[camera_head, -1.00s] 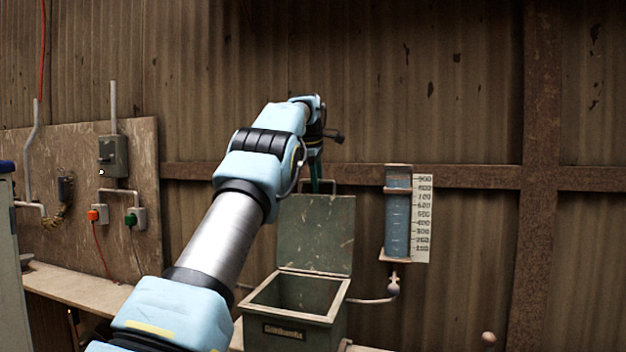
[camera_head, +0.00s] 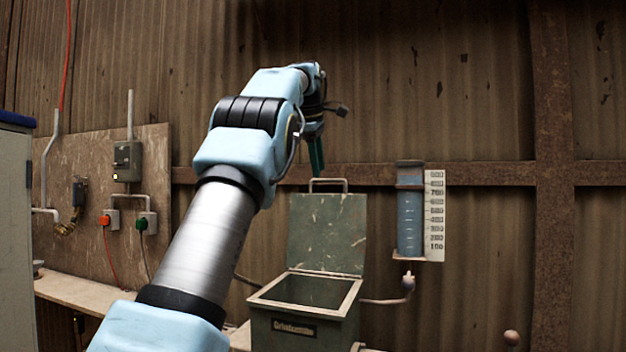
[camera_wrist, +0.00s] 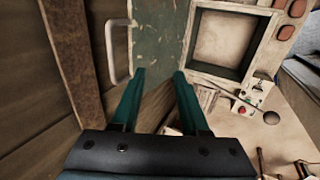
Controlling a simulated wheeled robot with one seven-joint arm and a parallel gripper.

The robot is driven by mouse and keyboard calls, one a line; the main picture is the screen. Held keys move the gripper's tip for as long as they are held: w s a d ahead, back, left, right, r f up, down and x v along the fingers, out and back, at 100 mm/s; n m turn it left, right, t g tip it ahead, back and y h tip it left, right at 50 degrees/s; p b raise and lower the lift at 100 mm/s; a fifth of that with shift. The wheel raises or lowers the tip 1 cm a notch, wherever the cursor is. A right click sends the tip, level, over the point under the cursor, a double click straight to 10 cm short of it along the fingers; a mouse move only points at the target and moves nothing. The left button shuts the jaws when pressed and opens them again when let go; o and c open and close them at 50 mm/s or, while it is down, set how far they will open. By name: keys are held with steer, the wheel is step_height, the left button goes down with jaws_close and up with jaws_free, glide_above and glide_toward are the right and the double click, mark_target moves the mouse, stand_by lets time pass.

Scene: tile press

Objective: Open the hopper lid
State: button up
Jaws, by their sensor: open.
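The green hopper lid (camera_head: 327,235) stands upright at the back of the hopper (camera_head: 309,328), and the hopper's square opening is uncovered. A metal handle (camera_head: 328,184) sits on the lid's top edge. My gripper (camera_head: 317,172) is above the lid and handle, with a visible gap from the handle. In the wrist view my gripper (camera_wrist: 160,78) has its two green fingers apart with nothing between them. The lid (camera_wrist: 158,35) and handle (camera_wrist: 111,52) lie beyond the fingertips there, with the handle left of them. The hopper opening (camera_wrist: 222,42) is to the right.
A water gauge with a number scale (camera_head: 411,215) is on the wall right of the hopper. A board (camera_head: 95,225) with a switch box and sockets is at left, above a wooden ledge (camera_head: 85,290). The wall (camera_head: 470,80) is close behind the lid.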

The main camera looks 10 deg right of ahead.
steer(key=shift+s+a+b, duration=0.5)
steer(key=shift+s, duration=0.4)
steer(key=shift+s+a+b, duration=0.5)
steer(key=shift+s, duration=0.4)
